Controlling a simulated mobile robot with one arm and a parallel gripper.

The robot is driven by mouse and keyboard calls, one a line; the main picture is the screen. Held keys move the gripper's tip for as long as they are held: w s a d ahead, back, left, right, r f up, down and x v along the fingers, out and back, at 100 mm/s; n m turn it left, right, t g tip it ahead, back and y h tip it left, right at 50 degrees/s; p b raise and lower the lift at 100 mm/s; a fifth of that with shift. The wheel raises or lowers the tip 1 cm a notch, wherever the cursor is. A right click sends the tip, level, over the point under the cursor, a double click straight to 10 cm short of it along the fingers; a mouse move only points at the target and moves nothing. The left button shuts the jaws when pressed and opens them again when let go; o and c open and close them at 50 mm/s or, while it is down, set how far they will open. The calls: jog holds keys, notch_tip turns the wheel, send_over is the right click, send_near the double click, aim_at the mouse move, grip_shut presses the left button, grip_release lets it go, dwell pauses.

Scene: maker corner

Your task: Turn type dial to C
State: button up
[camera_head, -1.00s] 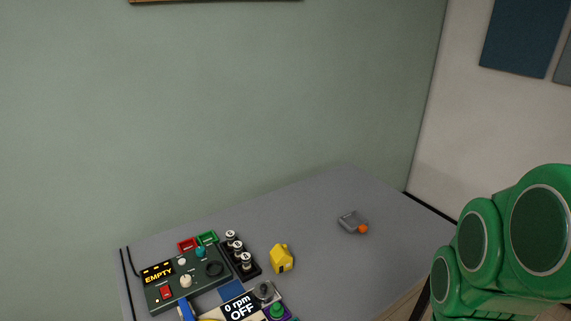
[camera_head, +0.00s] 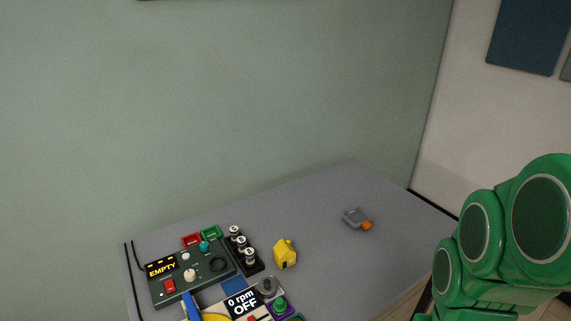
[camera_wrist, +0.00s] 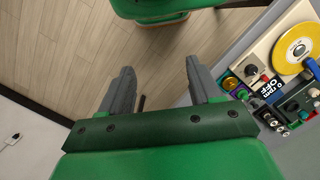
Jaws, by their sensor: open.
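A dark green tester panel (camera_head: 217,284) lies at the near left of the grey table in the head view. It has a yellow "EMPTY" display, a red switch, a cream knob (camera_head: 190,275), a small white knob (camera_head: 186,256) and a teal knob (camera_head: 204,247). No dial lettering is readable, so I cannot tell which is the type dial or where it points. My gripper (camera_wrist: 161,82) is open and empty over the wooden floor in the wrist view, well away from the panel. It is out of the head view.
A rack of dark cylinders (camera_head: 242,241), red bin (camera_head: 191,240), green bin (camera_head: 211,232) and yellow house (camera_head: 285,254) stand by the panel. A control unit showing "0 rpm OFF" (camera_head: 243,303) is in front. A grey object with an orange knob (camera_head: 357,217) sits right. The table's back is clear.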

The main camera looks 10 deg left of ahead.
jog(key=w+a+r+n, duration=0.1)
jog(key=w+a+n, duration=0.25)
jog(key=w, duration=0.35)
jog(key=w+a+n, duration=0.3)
jog(key=w+a, duration=0.1)
jog(key=w, duration=0.4)
jog(key=w+a+f+n+t, duration=0.1)
jog(key=w+a+f+n, duration=0.2)
jog(key=w+a+n, duration=0.7)
jog(key=n, duration=1)
send_over(189, 273)
jog(key=shift+t, duration=0.4)
jog(key=f, duration=1.7)
jog(key=shift+w+d, duration=0.1)
jog(key=shift+d, duration=0.15)
jog(key=shift+a+f, duration=0.25)
jog(key=shift+f, duration=3.85)
jog(key=shift+c, duration=0.3)
